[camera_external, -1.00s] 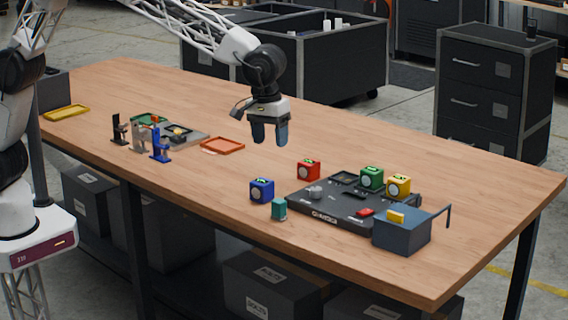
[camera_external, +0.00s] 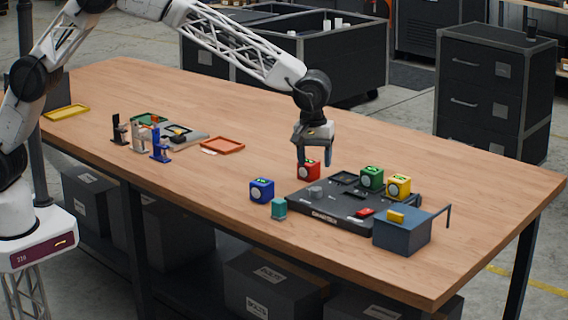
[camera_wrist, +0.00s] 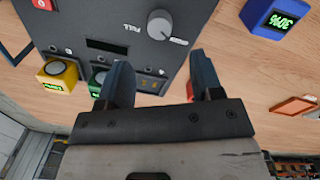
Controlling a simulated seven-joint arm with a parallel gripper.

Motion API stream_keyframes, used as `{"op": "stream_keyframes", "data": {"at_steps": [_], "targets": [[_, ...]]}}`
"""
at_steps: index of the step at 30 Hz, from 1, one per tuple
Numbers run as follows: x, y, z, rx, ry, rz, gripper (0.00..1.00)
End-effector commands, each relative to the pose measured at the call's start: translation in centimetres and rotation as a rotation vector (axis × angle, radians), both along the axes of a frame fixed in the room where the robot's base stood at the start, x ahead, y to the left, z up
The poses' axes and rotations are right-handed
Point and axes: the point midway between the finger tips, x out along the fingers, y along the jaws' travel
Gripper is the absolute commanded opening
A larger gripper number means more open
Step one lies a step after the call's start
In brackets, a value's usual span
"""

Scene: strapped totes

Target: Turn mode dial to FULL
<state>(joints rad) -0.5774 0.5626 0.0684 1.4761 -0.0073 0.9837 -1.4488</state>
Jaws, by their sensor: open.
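The mode dial (camera_external: 315,192) is a grey round knob near the left end of the black panel (camera_external: 338,207). In the wrist view the dial (camera_wrist: 160,25) stands on the panel (camera_wrist: 92,22), with the word FULL to its left and a smaller label to its right. Its pointer direction is hard to read. My gripper (camera_external: 315,157) is open and empty above the table, behind the dial and over the red cube (camera_external: 308,172). In the wrist view the dial lies beyond my fingertips (camera_wrist: 160,65), roughly between them.
A blue cube (camera_external: 262,190) and a teal block (camera_external: 279,208) stand left of the panel. Green (camera_external: 372,177) and yellow (camera_external: 398,187) cubes stand along its far side. A blue-grey box (camera_external: 402,235) sits at its right. An orange tray (camera_external: 222,145) lies further left.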

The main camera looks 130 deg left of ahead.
Motion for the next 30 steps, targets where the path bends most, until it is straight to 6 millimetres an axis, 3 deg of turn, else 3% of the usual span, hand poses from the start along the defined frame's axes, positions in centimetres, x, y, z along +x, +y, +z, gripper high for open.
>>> {"op": "stream_keyframes", "data": {"at_steps": [8,24,30], "targets": [[0.0,0.0,-0.9,0.000,0.000,-0.001,0.60],[0.3,0.1,-6.7,0.000,0.000,-0.001,0.60],[0.3,0.1,-7.7,0.000,0.001,-0.001,0.60]]}}
